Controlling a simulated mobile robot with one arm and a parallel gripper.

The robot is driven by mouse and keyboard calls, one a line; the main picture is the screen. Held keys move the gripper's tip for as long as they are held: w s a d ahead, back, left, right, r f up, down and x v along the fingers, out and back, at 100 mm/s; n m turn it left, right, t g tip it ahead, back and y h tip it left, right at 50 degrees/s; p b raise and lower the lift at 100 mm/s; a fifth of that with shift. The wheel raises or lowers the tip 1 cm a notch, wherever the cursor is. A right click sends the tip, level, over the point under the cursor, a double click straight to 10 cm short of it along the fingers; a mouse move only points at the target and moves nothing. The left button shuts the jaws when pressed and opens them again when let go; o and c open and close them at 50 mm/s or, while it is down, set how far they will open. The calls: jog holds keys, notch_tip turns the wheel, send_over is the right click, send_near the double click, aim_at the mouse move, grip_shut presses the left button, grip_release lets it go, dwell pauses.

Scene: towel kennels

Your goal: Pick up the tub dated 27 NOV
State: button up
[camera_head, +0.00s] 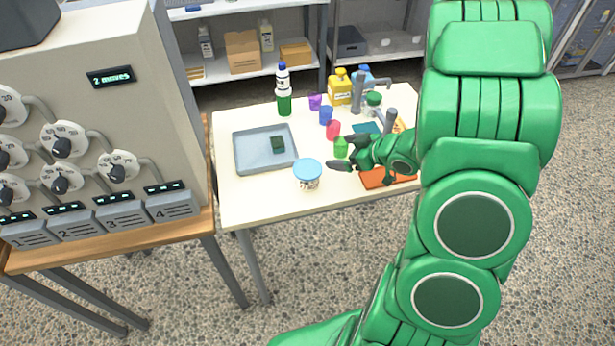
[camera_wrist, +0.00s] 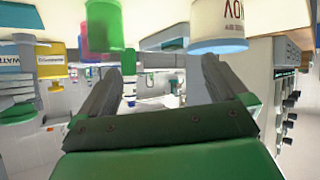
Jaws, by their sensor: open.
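The tub (camera_head: 308,181) is a white cylinder with a blue lid, upright near the front edge of the white table. In the wrist view, which looks inverted, the tub (camera_wrist: 220,18) is cut off at the upper right. Its red print reads upside down as part of "NOV"; the day number is not readable. My gripper (camera_head: 343,152) is open to the right of the tub and apart from it. In the wrist view, nothing sits between the two grey fingers (camera_wrist: 163,80). A green cup (camera_head: 341,148) shows close by the fingers in the head view.
A grey tray (camera_head: 243,165) with a dark green sponge (camera_head: 277,144) lies left of the tub. Red (camera_head: 333,130), blue (camera_head: 326,116) and purple (camera_head: 315,102) cups stand behind the gripper. A yellow bottle (camera_head: 340,92) and green-white bottle (camera_head: 284,103) stand at the back. An orange board (camera_head: 374,183) lies under my arm.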

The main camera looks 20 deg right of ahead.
aim_at(310, 168)
jog(key=s+a+y, duration=0.1)
jog(key=s+a+f+y, duration=0.1)
jog(key=s, duration=0.1)
jog(key=s+a+f+n+y, duration=0.1)
jog(key=a, duration=0.1)
jog(key=shift+s+f+g, duration=0.15)
jog(key=shift+g, duration=0.25)
jog(key=shift+s+a+y, duration=0.2)
jog(key=shift+a+y, duration=0.1)
jog(key=shift+x, duration=1.3)
jog(key=shift+w+a, duration=1.2)
jog(key=shift+a, duration=0.25)
jog(key=shift+x, duration=0.8)
jog(key=shift+d+f, duration=0.1)
jog(key=shift+f, duration=0.1)
jog(key=c, duration=0.9)
